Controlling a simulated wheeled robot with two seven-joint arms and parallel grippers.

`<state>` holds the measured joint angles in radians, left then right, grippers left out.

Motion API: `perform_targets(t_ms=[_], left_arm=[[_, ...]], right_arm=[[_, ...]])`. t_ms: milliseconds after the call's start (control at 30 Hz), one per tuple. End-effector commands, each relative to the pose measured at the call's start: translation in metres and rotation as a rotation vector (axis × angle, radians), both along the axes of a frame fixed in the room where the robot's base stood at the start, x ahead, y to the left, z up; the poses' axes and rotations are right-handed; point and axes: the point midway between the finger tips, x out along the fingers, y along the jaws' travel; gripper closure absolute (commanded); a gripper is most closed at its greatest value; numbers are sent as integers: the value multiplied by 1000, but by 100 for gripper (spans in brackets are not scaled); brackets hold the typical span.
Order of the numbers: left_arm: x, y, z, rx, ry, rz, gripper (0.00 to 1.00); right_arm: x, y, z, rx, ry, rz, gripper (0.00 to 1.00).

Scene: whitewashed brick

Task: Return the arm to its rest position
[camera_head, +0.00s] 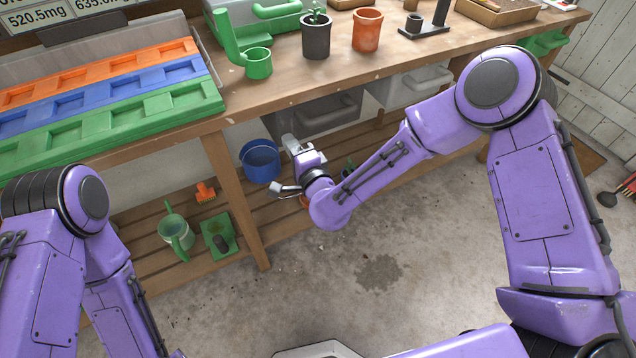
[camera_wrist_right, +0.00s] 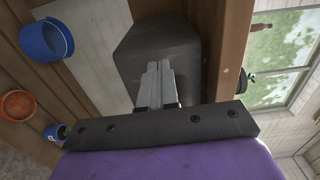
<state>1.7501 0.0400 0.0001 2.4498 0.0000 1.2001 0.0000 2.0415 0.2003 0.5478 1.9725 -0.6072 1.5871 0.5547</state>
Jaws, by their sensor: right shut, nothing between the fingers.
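My right arm (camera_head: 375,180) reaches across the floor toward the workbench. Its gripper (camera_head: 289,141) is below the bench's front edge, in front of the shelf space. In the right wrist view the two grey fingers (camera_wrist_right: 158,66) lie together, shut, with nothing between them. They point toward a dark grey bin (camera_wrist_right: 160,35); I cannot tell the exact gap. My left arm (camera_head: 70,240) is at the left edge of the head view, and its gripper is out of view.
A blue bucket (camera_head: 261,162) stands on the lower slatted shelf beside my right gripper. The concrete floor (camera_head: 400,290) in front is clear.

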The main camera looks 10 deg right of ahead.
Motion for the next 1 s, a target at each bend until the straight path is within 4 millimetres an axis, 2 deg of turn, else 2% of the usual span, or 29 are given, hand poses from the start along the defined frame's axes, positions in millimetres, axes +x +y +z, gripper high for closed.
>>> perform_targets(t_ms=[33, 200, 333, 500, 733, 767, 867, 900, 967, 1000], left_arm=[[0, 0, -5, 0, 0, 0, 44], [0, 0, -13, 0, 0, 0, 44], [0, 0, -17, 0, 0, 0, 44], [0, 0, -18, 0, 0, 0, 44], [0, 0, -18, 0, 0, 0, 44], [0, 0, -18, 0, 0, 0, 44], [0, 0, -15, 0, 0, 0, 44], [0, 0, -11, -1, 1, 0, 44], [0, 0, -5, 0, 0, 0, 44], [0, 0, -1, 0, 0, 0, 44]], right_arm=[[-15, -4, -2, -1, 2, 2, 100], [-59, -13, -2, 0, 2, 7, 100], [-83, -18, -2, 0, 1, 10, 100], [-95, -22, 0, 0, -1, 8, 100], [-97, -21, -2, -47, -2, 21, 100], [-98, -20, -7, -95, 11, 29, 100], [-110, -40, -55, -380, 152, 46, 100], [-122, -55, -82, -497, 239, 58, 100], [-149, -83, -122, -661, 386, 83, 100], [-169, -102, -146, -758, 485, 103, 100]])
